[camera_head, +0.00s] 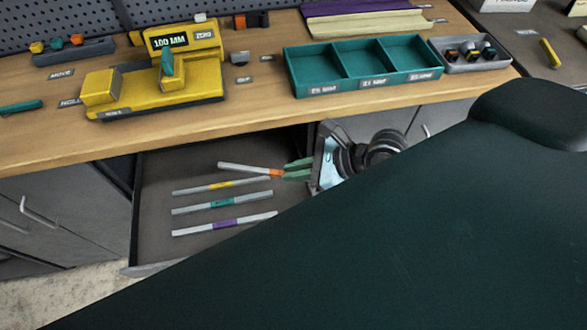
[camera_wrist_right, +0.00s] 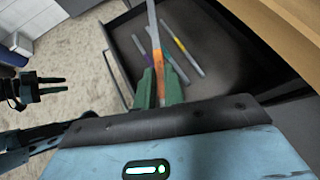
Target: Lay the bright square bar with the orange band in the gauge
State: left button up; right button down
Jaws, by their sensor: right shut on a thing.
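The bright square bar with the orange band (camera_head: 242,168) is held at its banded end in my right gripper (camera_head: 290,169), over the open drawer. In the right wrist view the bar (camera_wrist_right: 152,25) points away from the green fingers (camera_wrist_right: 159,88), which are shut on it near the orange band. The yellow gauge (camera_head: 150,103) stands on the bench at the upper left, with a "100 MM" display, a yellow block at its left and a teal part at its middle. No bar lies in it. My left gripper (camera_wrist_right: 48,85) shows only in the right wrist view, empty, fingers apart.
The open drawer (camera_head: 155,157) holds bars with yellow (camera_head: 221,185), teal (camera_head: 222,203) and purple (camera_head: 224,224) bands. The bench's front edge lies between drawer and gauge. A teal three-part tray (camera_head: 317,92) and a grey tray (camera_head: 470,66) stand right of the gauge.

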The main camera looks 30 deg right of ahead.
jog(key=w+d+r, duration=0.1)
jog(key=d+r, duration=0.1)
jog(key=r, duration=1)
jog(key=w+d+r, duration=0.1)
jog(key=d+r, duration=0.1)
jog(key=r, duration=1)
jog(key=shift+r+n, duration=0.2)
jog(key=shift+n, duration=0.2)
jog(key=shift+w+t+y, duration=0.15)
jog(key=shift+t+y, duration=0.15)
jog(key=shift+t, duration=0.1)
jog(key=shift+f, duration=0.15)
